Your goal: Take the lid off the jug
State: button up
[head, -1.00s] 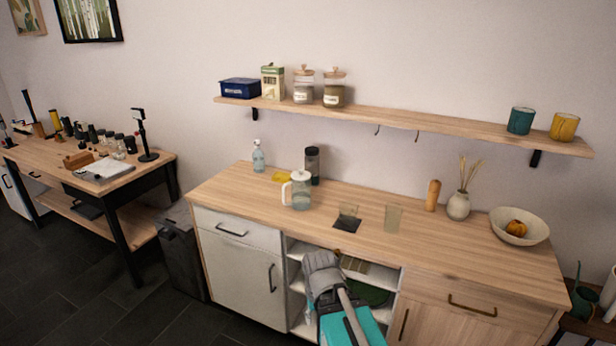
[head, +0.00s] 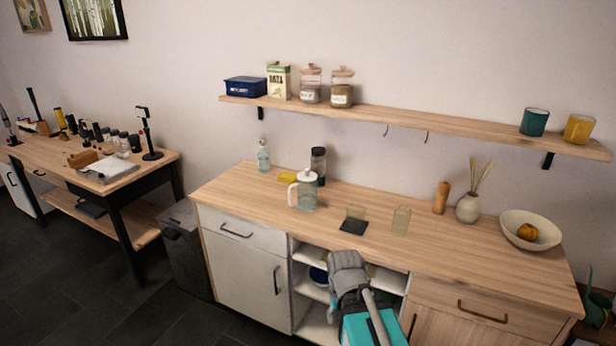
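The jug (head: 307,198) stands upright on the wooden counter (head: 240,186), left of the middle in the head view. It is clear with a white handle on its left side, and its white lid (head: 306,175) sits on top. My arm reaches up from the bottom of the picture in front of the open shelves, with a grey end part (head: 347,268) below and to the right of the jug, apart from it. The fingertips of my gripper cannot be made out, so its opening does not show.
A dark bottle (head: 318,164) stands close behind the jug, with a yellow item (head: 287,177) and a clear bottle (head: 263,156) to the left. Two glasses (head: 355,215) (head: 401,220) stand to the right, one on a dark coaster. A wall shelf (head: 370,118) hangs above.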

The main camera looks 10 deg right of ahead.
aim_at(307, 176)
jog(key=i, duration=0.95)
jog(key=u, duration=0.05)
